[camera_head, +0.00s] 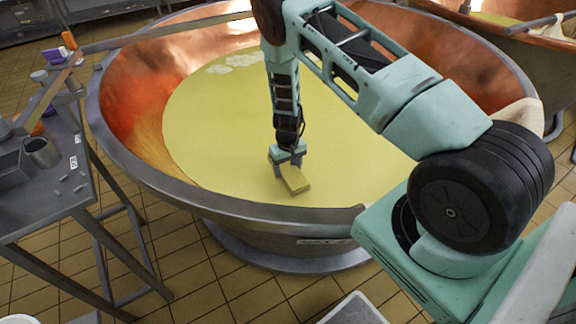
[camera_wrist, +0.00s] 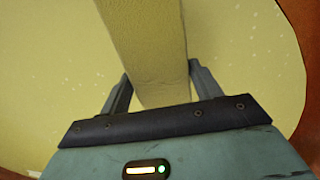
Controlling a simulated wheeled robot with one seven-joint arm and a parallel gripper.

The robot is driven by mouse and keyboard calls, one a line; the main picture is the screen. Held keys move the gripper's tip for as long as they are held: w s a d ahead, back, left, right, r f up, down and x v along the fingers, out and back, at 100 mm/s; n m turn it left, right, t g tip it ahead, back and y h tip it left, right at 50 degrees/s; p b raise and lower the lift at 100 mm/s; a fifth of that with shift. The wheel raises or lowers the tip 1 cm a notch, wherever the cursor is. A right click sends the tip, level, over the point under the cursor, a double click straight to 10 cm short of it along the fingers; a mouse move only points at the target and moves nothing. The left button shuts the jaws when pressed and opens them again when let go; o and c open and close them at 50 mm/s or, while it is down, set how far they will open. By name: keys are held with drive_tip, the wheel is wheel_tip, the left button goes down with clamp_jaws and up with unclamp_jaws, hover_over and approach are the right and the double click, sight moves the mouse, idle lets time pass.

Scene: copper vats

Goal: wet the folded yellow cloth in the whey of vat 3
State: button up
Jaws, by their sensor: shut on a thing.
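The folded yellow cloth (camera_head: 294,182) is a small tan-yellow block held in my gripper (camera_head: 287,162), over the pale yellow whey (camera_head: 220,130) of the large copper vat (camera_head: 140,110). In the wrist view the cloth (camera_wrist: 147,45) runs up between the two fingers (camera_wrist: 155,85), which are shut on it. The whey (camera_wrist: 230,50) fills the view behind it. The cloth is at or just above the surface; I cannot tell whether it touches. The label on the vat's front (camera_head: 325,241) is too small to read.
A grey metal table (camera_head: 60,195) with a metal cup (camera_head: 41,152) and small items stands at the left. A long bar (camera_head: 160,30) lies across the vat's back left rim. White foam patches (camera_head: 236,62) float at the back. Another copper vat (camera_head: 510,38) is at the upper right.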

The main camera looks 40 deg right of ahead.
wheel_tip(320, 180, down, 8)
drive_tip(key=b, duration=0.5)
drive_tip(key=shift+r, duration=0.15)
drive_tip(key=shift+r, duration=0.15)
idle(1.6)
wheel_tip(320, 180, up, 39)
drive_tip(key=p, duration=2.5)
drive_tip(key=shift+p, duration=0.35)
